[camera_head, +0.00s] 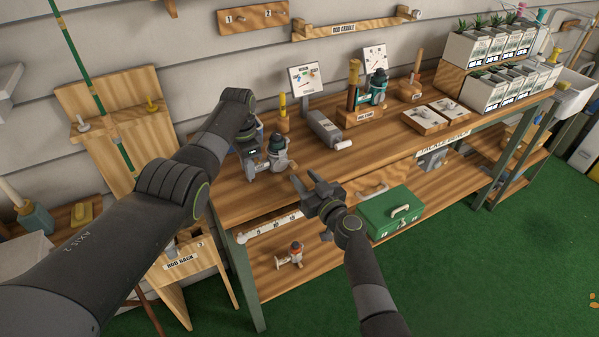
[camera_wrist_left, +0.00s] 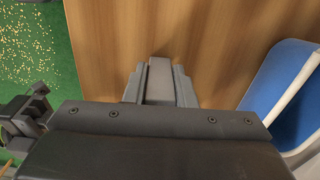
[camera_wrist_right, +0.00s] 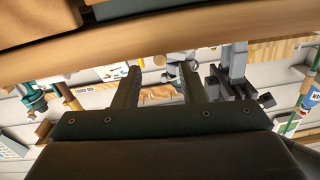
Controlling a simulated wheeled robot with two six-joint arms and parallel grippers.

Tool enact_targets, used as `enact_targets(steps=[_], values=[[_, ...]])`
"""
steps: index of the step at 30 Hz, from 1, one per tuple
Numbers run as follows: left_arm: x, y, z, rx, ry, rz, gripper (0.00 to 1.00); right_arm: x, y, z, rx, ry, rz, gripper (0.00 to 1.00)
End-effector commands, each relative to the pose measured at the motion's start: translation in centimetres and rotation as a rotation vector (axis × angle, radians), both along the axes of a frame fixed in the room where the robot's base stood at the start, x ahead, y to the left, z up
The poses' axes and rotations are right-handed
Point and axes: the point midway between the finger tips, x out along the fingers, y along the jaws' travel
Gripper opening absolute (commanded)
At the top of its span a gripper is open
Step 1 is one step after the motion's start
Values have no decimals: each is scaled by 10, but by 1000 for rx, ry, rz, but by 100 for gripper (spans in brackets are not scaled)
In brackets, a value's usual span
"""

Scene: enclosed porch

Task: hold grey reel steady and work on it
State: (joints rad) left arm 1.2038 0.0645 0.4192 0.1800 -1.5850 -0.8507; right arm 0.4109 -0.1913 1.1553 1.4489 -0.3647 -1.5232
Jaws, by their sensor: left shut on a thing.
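Most of the reel is outside that view. My right gripper (camera_head: 309,187) is in front of the bench's front edge, to the right of the reel, apart from it. Its fingers (camera_wrist_right: 161,86) are spread and empty.
A grey device with a white roll (camera_head: 325,130) stands right of the reel. A stand with a teal reel (camera_head: 377,87) is farther back. A blue tray (camera_wrist_left: 277,90) lies near my left gripper.

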Motion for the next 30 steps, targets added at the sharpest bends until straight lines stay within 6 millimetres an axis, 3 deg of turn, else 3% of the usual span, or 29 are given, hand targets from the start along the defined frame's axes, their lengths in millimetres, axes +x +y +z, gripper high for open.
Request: enact_targets(steps=[9, 22, 30], values=[[0, 0, 0, 0, -1, 0, 0, 25, 15, 0, 1, 0, 2, 38], [0, 0, 0, 0, 0, 0, 0, 30, 17, 0, -1, 1, 0, 38], [0, 0, 0, 0, 0, 0, 0, 29, 17, 0, -1, 1, 0, 5]])
